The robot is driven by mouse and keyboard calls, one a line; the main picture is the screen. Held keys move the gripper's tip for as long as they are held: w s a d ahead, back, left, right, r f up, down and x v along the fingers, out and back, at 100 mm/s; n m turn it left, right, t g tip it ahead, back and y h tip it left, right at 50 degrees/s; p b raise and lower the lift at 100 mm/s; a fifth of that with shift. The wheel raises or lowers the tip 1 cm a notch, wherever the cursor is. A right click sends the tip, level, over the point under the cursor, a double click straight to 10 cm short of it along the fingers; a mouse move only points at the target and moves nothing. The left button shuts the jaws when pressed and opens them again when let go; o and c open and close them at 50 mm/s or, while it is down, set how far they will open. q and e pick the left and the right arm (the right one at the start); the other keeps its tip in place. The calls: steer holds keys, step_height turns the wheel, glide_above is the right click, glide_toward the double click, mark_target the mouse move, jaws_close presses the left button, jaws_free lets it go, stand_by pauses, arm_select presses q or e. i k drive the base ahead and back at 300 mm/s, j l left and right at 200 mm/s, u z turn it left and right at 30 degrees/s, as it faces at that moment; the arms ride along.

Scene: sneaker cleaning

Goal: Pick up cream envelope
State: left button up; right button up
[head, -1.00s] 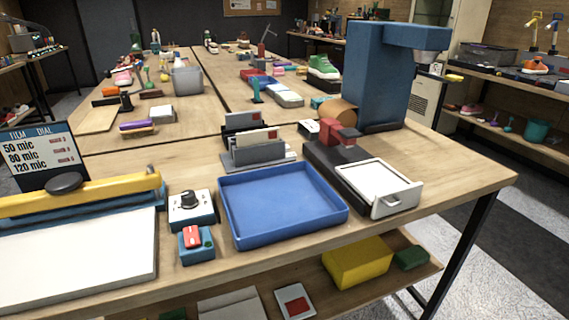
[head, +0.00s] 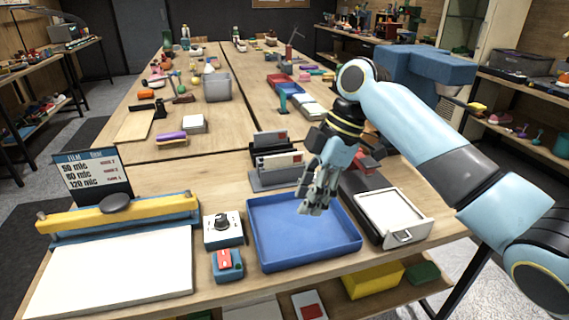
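I cannot tell for sure which one is cream. My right gripper (head: 311,210) points down above the blue tray, in front and to the right of the rack, apart from the envelopes. Its fingers look close together with nothing visible between them, but their opening is unclear. My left gripper is not in view.
The empty blue tray (head: 285,240) lies in front of the rack. A dark device with a white drawer (head: 392,215) is at right, partly behind my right arm. A dial box (head: 222,229), a red-switch box (head: 227,265) and a film sealer (head: 120,215) are at left.

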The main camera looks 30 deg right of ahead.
mark_target(290, 159)
steer(key=i+l, duration=0.8)
steer(key=i, duration=0.05)
